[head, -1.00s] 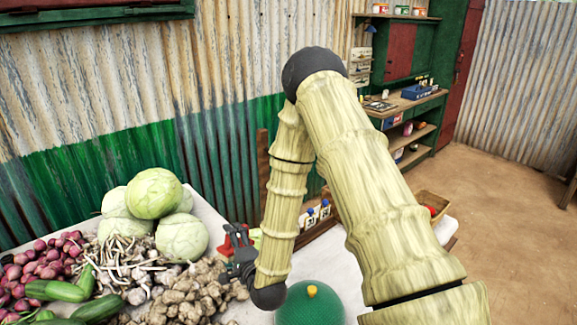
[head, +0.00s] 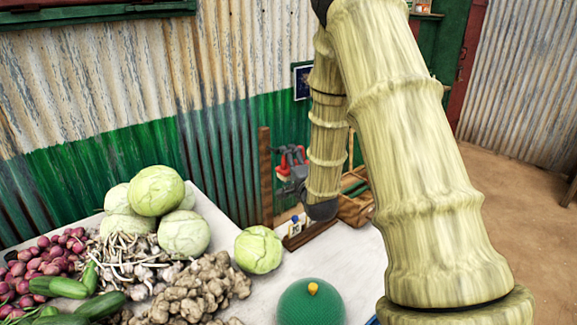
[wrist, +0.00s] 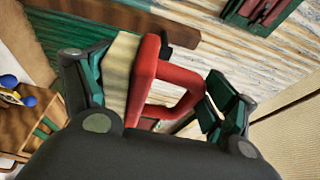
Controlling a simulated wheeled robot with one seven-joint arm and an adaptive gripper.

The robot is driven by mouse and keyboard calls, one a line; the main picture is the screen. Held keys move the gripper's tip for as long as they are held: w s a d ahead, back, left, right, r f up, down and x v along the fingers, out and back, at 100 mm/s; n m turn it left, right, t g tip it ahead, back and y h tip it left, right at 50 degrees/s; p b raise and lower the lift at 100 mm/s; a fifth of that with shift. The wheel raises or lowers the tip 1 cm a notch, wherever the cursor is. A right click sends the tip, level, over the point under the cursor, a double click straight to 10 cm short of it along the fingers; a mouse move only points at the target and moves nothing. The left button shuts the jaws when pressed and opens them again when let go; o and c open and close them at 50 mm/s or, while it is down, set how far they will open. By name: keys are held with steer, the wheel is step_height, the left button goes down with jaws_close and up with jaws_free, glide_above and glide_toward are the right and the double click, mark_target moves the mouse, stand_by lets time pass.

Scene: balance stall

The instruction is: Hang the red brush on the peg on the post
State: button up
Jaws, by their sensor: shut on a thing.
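The red brush (head: 291,153) is in my gripper (head: 289,170), above the far edge of the white table in the head view. In the wrist view, its red looped handle (wrist: 148,78) and a cream part (wrist: 118,72) show between the two jaws (wrist: 158,95). The upright brown wooden post (head: 265,175) stands just left of my gripper in the head view, and the brush looks apart from it. A brown wooden beam, likely the post, crosses the top of the wrist view (wrist: 110,25).
A cabbage (head: 258,250) and a green dome with a yellow knob (head: 311,305) are on the table. More cabbages, onions, garlic and ginger fill its left side. The corrugated wall (head: 225,150) is behind.

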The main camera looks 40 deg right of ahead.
mark_target(277, 171)
steer(key=shift+w+a+f, duration=0.1)
steer(key=shift+w+a, duration=0.05)
steer(key=shift+w, duration=1.4)
steer(key=shift+w+a+f, duration=0.1)
steer(key=shift+w+f, duration=0.05)
steer(key=shift+w, duration=1.45)
steer(key=shift+w+a+f, duration=0.1)
steer(key=shift+w+a, duration=0.05)
steer(key=shift+w, duration=1.4)
steer(key=shift+w+f+b, duration=0.5)
steer(key=shift+w+b, duration=0.05)
steer(key=shift+w, duration=0.1)
steer(key=o, duration=1)
steer(key=shift+s+a, duration=0.1)
steer(key=shift+s, duration=0.05)
steer(key=v, duration=1.1)
steer(key=shift+s, duration=0.4)
